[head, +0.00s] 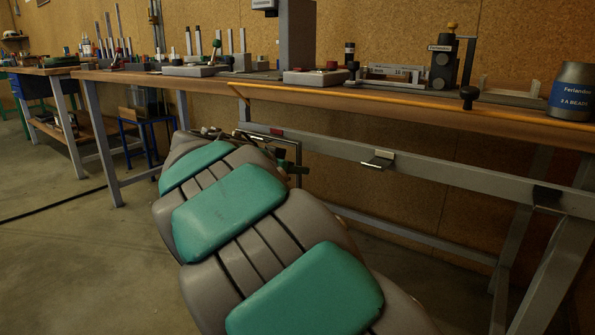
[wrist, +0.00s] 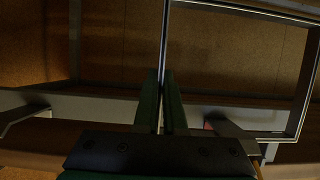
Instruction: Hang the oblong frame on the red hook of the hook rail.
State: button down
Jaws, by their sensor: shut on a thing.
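My gripper (wrist: 164,105) is shut on one thin side bar of the oblong frame (wrist: 303,88), an open metal rectangle that extends to the right in the wrist view. In the head view my gripper (head: 291,168) is partly hidden behind my arm, and only part of the frame (head: 300,160) shows. The hook rail (head: 450,177) is the grey bar under the bench top. Its red hook (head: 277,132) is just above the gripper. In the wrist view the red hook (wrist: 208,126) shows close to the frame's lower bar. I cannot tell whether they touch.
A pale hook (head: 380,159) and a black hook (head: 545,195) sit farther right on the rail. The bench top (head: 420,108) overhangs the rail and carries tools and a grey can (head: 573,90). A blue stool (head: 150,125) stands at left. Bare floor lies at left.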

dwell(0.3)
jog(key=c, duration=0.9)
grip_release()
jog(key=shift+a, duration=0.1)
jog(key=shift+b+v, duration=0.95)
jog(key=shift+v, duration=3.05)
jog(key=s+a, duration=0.2)
jog(key=s, duration=0.1)
jog(key=s+a, duration=0.5)
jog(key=s, duration=0.1)
jog(key=shift+s+a, duration=0.15)
jog(key=shift+s, duration=0.1)
